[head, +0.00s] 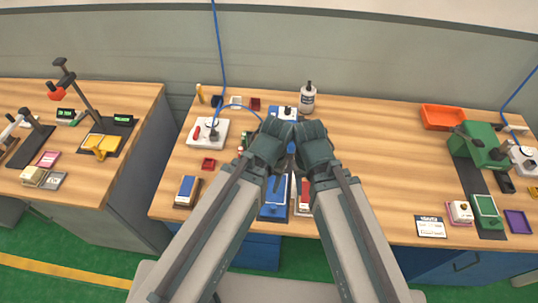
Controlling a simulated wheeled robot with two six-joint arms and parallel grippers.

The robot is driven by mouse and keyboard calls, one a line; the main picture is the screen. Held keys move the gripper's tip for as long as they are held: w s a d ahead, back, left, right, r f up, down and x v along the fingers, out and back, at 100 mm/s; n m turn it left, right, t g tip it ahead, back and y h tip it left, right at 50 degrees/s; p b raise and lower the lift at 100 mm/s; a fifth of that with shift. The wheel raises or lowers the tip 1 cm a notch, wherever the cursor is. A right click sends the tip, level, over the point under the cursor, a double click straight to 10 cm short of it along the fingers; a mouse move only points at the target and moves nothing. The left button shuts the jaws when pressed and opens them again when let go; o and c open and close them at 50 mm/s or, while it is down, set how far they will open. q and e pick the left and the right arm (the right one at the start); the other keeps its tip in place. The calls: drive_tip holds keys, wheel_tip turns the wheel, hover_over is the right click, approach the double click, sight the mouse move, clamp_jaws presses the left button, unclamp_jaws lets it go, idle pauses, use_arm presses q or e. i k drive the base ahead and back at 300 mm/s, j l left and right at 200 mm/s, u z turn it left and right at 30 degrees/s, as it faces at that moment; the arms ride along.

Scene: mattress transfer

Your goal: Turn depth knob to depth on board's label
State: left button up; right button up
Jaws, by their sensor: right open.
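My two arms come in from the bottom and bend close together over the middle of the bench. My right gripper (303,173) is open, low over the bench beside a blue and white device (273,211), with its fingers largely behind my own arm. My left gripper (277,180) is close by on the left, too covered and small to read its jaws. A depth knob cannot be made out; my arms cover much of the device area. A white card with dark print (431,227) lies at the right front; its text is too small to read.
A white box with a red part (208,132) stands left of my arms. An orange tray (442,117) and a green machine (480,146) are at the right. The bench between my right arm and the card is clear.

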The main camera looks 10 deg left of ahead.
sight(287, 109)
drive_tip(key=k+j, duration=0.25)
drive_tip(key=j+z, duration=0.25)
drive_tip(key=j, duration=0.25)
drive_tip(key=k+j+z, duration=0.25)
drive_tip(key=j, duration=0.25)
drive_tip(key=i+u, duration=0.1)
drive_tip(key=u, duration=0.8)
